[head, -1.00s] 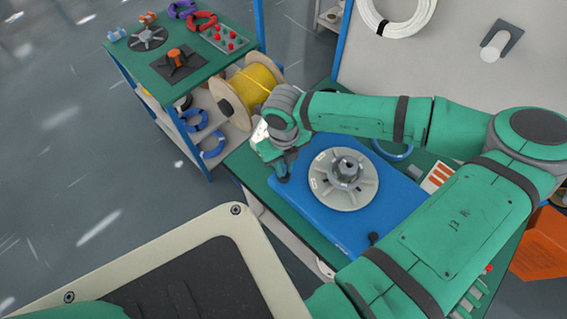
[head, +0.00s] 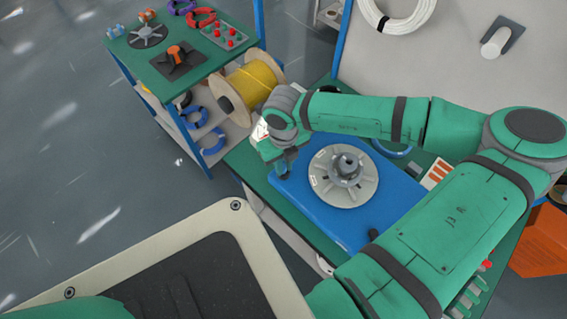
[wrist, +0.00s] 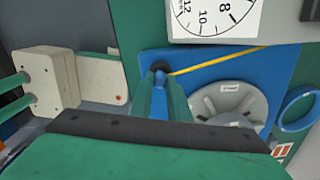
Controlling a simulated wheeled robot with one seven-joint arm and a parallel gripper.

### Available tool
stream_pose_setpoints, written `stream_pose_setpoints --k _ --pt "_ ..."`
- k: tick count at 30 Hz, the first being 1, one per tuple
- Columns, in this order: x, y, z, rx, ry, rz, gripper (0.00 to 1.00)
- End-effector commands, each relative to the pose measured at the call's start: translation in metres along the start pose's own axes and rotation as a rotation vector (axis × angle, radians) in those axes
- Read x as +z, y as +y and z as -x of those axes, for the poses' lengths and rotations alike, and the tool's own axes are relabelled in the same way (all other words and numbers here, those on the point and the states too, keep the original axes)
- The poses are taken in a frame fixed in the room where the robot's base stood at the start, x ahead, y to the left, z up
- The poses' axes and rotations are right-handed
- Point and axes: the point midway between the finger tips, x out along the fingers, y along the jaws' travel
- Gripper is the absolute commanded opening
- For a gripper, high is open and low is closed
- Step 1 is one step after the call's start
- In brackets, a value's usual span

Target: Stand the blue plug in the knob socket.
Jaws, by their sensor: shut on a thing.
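My gripper (head: 283,164) points down over the far left corner of the blue board (head: 313,228). In the wrist view its green fingers (wrist: 161,92) are shut on the blue plug (wrist: 160,79), of which only a small part shows between them. A dark round socket (wrist: 160,67) on the board lies right at the fingertips in that view. I cannot tell whether the plug touches it or is in it. In the head view the gripper hides the plug and this socket. A dark knob (head: 373,235) stands on the board's near right corner.
A grey spoked disc with a central hub (head: 343,180) lies on the board, right of my gripper. A white dial (wrist: 215,18) and a yellow strip (wrist: 230,58) show in the wrist view. A yellow cable spool (head: 250,84) and a green shelf (head: 205,75) stand at left.

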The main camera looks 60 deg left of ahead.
Motion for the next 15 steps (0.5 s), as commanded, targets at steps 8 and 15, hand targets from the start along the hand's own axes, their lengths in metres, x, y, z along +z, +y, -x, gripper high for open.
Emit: stream_pose_setpoints --k 8,15 --pt "-0.0001 0.0001 -0.0037 0.000 0.001 0.000 0.03" --pt "-0.0001 0.0001 -0.0044 0.000 0.000 0.000 0.03"
